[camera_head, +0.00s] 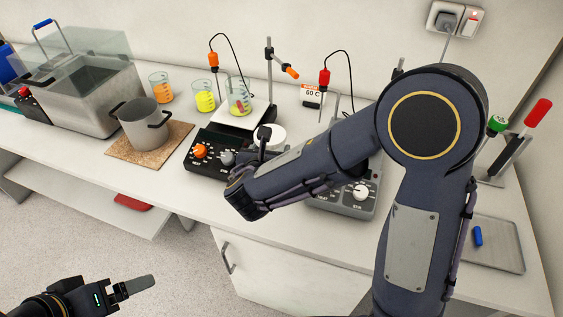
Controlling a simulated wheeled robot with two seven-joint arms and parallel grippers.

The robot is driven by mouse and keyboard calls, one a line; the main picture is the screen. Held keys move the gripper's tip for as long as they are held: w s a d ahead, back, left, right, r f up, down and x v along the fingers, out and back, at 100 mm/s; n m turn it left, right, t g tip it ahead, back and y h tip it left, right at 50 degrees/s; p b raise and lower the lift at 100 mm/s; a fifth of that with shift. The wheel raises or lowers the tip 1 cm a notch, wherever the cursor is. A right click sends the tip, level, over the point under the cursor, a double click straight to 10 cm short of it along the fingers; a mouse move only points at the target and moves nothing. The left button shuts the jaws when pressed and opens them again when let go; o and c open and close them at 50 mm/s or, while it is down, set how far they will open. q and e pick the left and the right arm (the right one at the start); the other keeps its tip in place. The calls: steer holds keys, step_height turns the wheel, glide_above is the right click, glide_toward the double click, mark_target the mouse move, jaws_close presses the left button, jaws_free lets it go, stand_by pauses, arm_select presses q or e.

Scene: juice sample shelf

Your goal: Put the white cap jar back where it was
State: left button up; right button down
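A round white top (271,137), which looks like the cap of the white cap jar, shows just behind my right wrist, at the right edge of the black stirrer hotplate. The jar's body is hidden by my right arm. My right gripper (262,140) is mostly hidden by its own wrist; a dark part of it shows against the left side of the white top. I cannot tell whether it grips the jar. My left gripper (138,287) is over the floor at lower left, apart from the table and pointing right, with nothing visible in it.
A black hotplate (206,151) carries a beaker (239,97); a grey hotplate (345,207) is partly behind my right forearm. A steel pot (143,125) on a cork mat (120,151), orange and yellow beakers, and probe stands crowd the back. A tray (505,255) lies right.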

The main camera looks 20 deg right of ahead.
steer(key=d+f, duration=0.1)
steer(key=w+d+f, duration=0.1)
steer(key=f, duration=0.1)
steer(key=shift+d+f, duration=0.2)
steer(key=shift+d, duration=0.1)
steer(key=f, duration=0.2)
steer(key=shift+d+f, duration=0.2)
steer(key=shift+f, duration=0.55)
steer(key=shift+f+b, duration=0.2)
steer(key=shift+b, duration=0.15)
steer(key=shift+c, duration=2)
jaws_free()
steer(key=shift+r, duration=0.1)
steer(key=shift+r, duration=0.1)
